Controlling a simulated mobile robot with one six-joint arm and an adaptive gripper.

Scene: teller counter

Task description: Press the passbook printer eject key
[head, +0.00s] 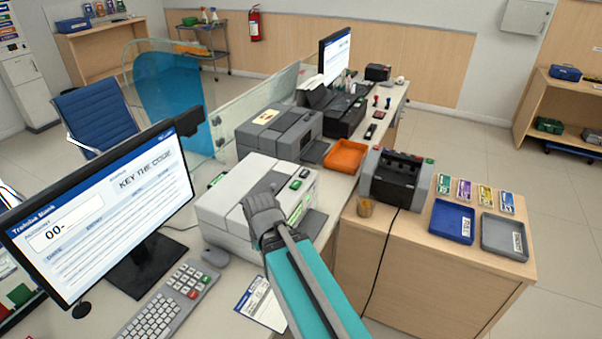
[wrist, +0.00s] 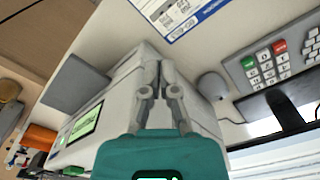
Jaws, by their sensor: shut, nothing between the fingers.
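A white printer (head: 235,175) stands on the counter in the middle of the head view. My gripper (head: 264,198) is shut and empty. In the head view it overlaps the printer's top, left of the keys. The wrist view shows its fingers (wrist: 160,78) together in front of the printer; contact cannot be told.
A grey printer (head: 270,133) and an orange tray (head: 346,155) lie behind. A monitor (head: 105,210), keyboard (head: 170,300) and mouse (head: 215,255) are at left. A banknote counter (head: 396,178) and a blue tray (head: 452,222) stand on the right cabinet. A printed form (head: 262,303) lies in front.

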